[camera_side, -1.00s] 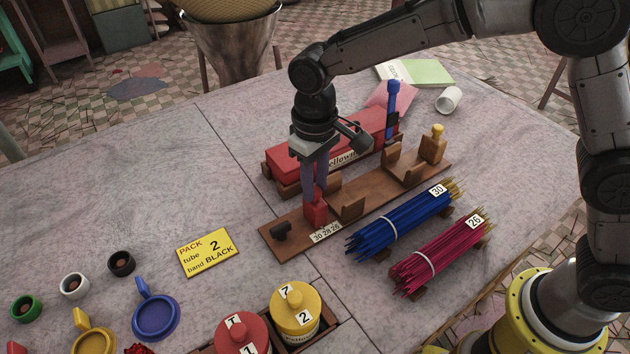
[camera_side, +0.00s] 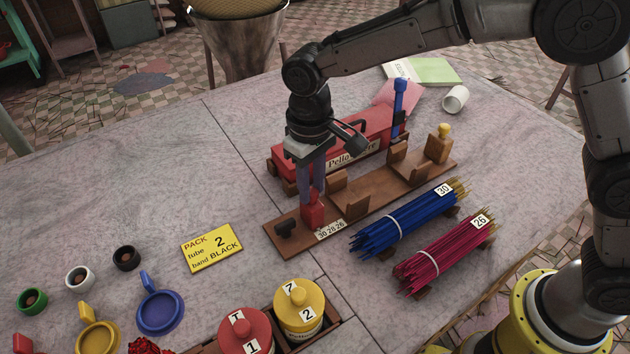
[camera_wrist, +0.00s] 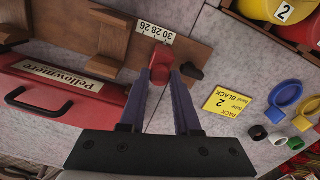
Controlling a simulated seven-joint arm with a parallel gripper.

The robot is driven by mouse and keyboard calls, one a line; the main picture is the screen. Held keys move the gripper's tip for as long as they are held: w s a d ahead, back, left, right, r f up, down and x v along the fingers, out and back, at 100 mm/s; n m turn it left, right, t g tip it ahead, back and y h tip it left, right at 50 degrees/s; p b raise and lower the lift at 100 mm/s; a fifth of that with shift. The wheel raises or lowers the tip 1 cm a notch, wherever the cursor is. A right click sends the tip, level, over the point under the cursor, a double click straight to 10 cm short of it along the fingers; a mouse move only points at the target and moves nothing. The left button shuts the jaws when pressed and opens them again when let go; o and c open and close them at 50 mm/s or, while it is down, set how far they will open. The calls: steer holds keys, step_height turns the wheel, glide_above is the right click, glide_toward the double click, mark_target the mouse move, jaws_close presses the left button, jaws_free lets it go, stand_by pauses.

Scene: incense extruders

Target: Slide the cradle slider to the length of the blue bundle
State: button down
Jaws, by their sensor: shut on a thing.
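The wooden cradle (camera_side: 380,193) lies on the table, a long board with upright supports. Its red slider (camera_side: 314,213) stands near the left end, beside the scale marked 30, 28, 26 (camera_side: 331,230). My gripper (camera_side: 313,192) points down and is shut on the slider, which also shows between my fingers in the wrist view (camera_wrist: 158,74). There the slider is near the 30 end of the scale (camera_wrist: 155,32); exact alignment is hard to tell. The blue bundle (camera_side: 410,220), tagged 30, lies in front of the cradle with a white band.
A crimson bundle (camera_side: 450,255) tagged 26 lies in front of the blue one. A red Pellowmere box (camera_side: 345,145) stands close behind the cradle. A dark knob (camera_side: 287,229) sits left of the slider. A yellow card (camera_side: 212,248) lies further left.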

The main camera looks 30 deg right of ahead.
steer(key=c, duration=0.6)
jaws_free()
steer(key=shift+a, duration=0.2)
step_height(320, 180, up, 14)
steer(key=shift+f, duration=0.1)
